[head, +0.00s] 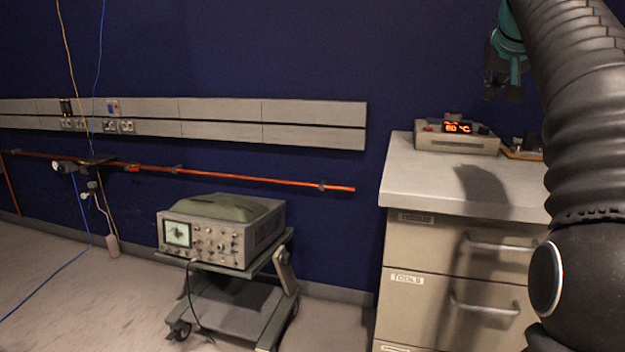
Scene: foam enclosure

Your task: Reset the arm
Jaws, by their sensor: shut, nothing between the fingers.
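My arm comes down the right side of the head view as a thick black ribbed sleeve. My gripper (503,80) hangs at the top right, dark with a teal body above it. It is shut and empty. It points down, in front of the blue wall and above the cabinet top, apart from everything around it. Part of the wrist is hidden behind the ribbed sleeve or cut by the top edge.
A drawer cabinet (440,240) stands below my gripper, with a temperature box (457,138) on top. An oscilloscope (215,237) sits on a wheeled cart (230,302). A red pipe (240,176) and cables run along the wall.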

